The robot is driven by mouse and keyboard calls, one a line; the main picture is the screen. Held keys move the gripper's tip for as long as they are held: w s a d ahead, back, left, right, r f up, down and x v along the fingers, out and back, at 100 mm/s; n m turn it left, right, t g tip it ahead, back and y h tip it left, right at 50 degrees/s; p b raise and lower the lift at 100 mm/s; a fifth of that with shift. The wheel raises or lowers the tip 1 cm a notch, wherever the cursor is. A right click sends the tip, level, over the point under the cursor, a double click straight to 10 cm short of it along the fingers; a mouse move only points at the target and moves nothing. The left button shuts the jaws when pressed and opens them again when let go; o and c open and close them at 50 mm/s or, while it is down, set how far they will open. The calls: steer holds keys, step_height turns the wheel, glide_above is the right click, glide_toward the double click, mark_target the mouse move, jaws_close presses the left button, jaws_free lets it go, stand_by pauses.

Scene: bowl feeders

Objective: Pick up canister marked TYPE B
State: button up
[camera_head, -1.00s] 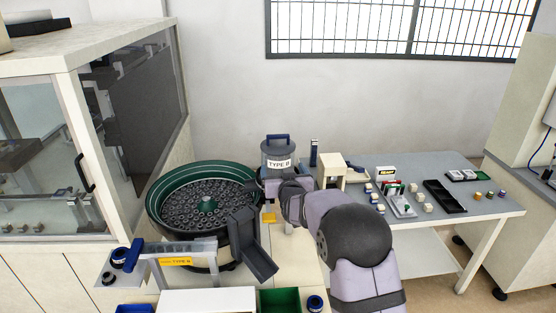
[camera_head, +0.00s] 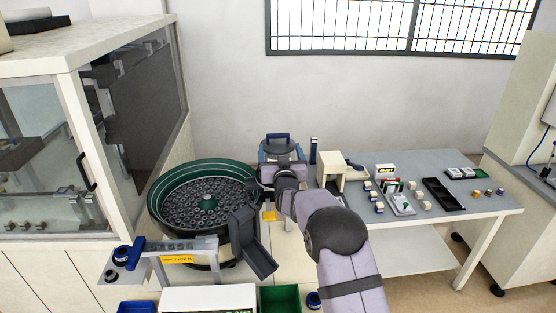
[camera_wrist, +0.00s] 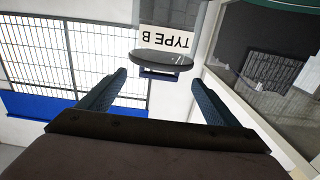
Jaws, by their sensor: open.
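The canister marked TYPE B (camera_head: 279,151) stands behind the bowl feeder's right side, with a dark blue top handle; my arm hides its lower body and label in the head view. In the wrist view the canister (camera_wrist: 172,17) appears upside down, with its TYPE B label, dark lid and handle visible. My gripper (camera_head: 281,154) is open in front of the canister, its blue fingers to either side of it. In the wrist view my gripper (camera_wrist: 160,76) has its fingertips left and right of the lid and handle, with visible gaps. Whether any finger touches cannot be told.
The green-rimmed bowl feeder (camera_head: 170,176) stands left of my arm, with a dark chute (camera_head: 257,252). A cream block-shaped fixture (camera_head: 330,166) is close on the canister's right. A glass cabinet (camera_head: 136,110) is at left. A grey table (camera_head: 473,208) with small parts is at right.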

mark_target(279, 147)
steer(key=shift+w, duration=0.15)
steer(key=w+p, duration=0.2)
steer(key=shift+w+d+r+p, duration=0.1)
steer(key=shift+w+r+p, duration=0.1)
steer(key=shift+w+p, duration=0.15)
steer(key=shift+w+f+p, duration=0.15)
steer(key=shift+w+p, duration=0.3)
steer(key=shift+w, duration=0.65)
steer(key=c, duration=1.7)
steer(key=shift+r, duration=0.25)
jaws_close()
